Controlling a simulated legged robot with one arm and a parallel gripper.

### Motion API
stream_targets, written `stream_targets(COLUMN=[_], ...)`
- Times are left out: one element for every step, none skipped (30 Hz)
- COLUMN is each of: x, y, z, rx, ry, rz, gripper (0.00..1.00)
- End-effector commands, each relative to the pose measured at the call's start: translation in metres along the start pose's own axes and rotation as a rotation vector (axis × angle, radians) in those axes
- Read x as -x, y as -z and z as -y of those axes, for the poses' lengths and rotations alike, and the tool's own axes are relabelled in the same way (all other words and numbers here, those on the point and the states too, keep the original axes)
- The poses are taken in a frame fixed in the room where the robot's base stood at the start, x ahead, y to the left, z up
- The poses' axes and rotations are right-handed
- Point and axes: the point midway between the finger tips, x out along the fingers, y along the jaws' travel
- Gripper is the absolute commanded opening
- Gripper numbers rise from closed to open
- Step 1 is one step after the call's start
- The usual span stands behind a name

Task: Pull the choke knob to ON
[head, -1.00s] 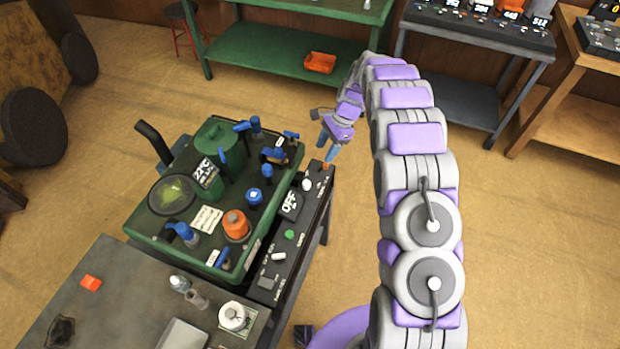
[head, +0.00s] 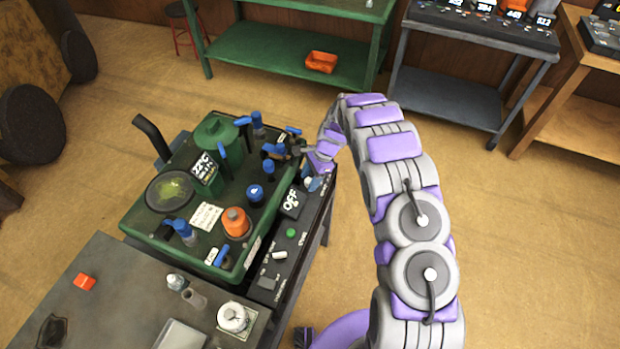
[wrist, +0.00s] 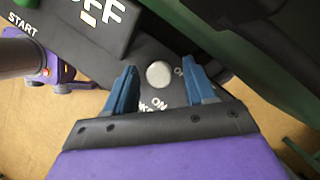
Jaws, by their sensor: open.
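A round pale knob (wrist: 158,74) sits on the dark control panel in the wrist view, with an "ON" label just below it and partly hidden lettering beside it. My gripper (wrist: 161,88) is open, with one blue finger on each side of the knob and gaps between them. I cannot tell whether the fingertips are level with the knob. In the head view my gripper (head: 314,181) is over the far right end of the panel, and its fingers partly cover the knob there.
The green machine (head: 160,240), with blue levers and an orange cap (head: 236,221), stands directly left. Open floor lies to the right.

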Motion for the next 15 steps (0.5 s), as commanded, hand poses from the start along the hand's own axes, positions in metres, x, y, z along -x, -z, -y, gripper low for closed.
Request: stream_targets(x=[-0.0005, -0.0006, -0.0005, -0.0003, -0.0003, -0.0002, -0.0002, -0.0001, 0.0, 0.0, 0.0, 0.0, 0.0, -0.0002, -0.0002], y=[0.0001, 0.0, 0.0001, 0.0, 0.0, 0.0001, 0.0002, 0.0002, 0.0003, 0.0004, 0.0004, 0.0004, 0.0004, 0.0003, 0.0002], z=[0.0001, 0.0001, 0.0001, 0.0002, 0.0001, 0.0001, 0.0, 0.0, 0.0, 0.0, 0.0, -0.0001, -0.0001, -0.0001, -0.0001], rx=[0.0, 0.0, 0.0, 0.0, 0.0, 0.0, 0.0, 0.0, 0.0, 0.0, 0.0, 0.0, 0.0, 0.0, 0.0], ry=[0.0, 0.0, 0.0, 0.001, 0.001, 0.0, 0.0, 0.001, 0.001, 0.001, 0.0, 0.0, 0.0, 0.0, 0.0], rz=[0.0, 0.0, 0.0, 0.0, 0.0, 0.0, 0.0, 0.0, 0.0, 0.0, 0.0, 0.0, 0.0, 0.0, 0.0], gripper=[0.55, 0.55, 0.55, 0.55, 0.55, 0.55, 0.55, 0.52, 0.48, 0.45, 0.42, 0.38, 0.35, 0.33, 0.29])
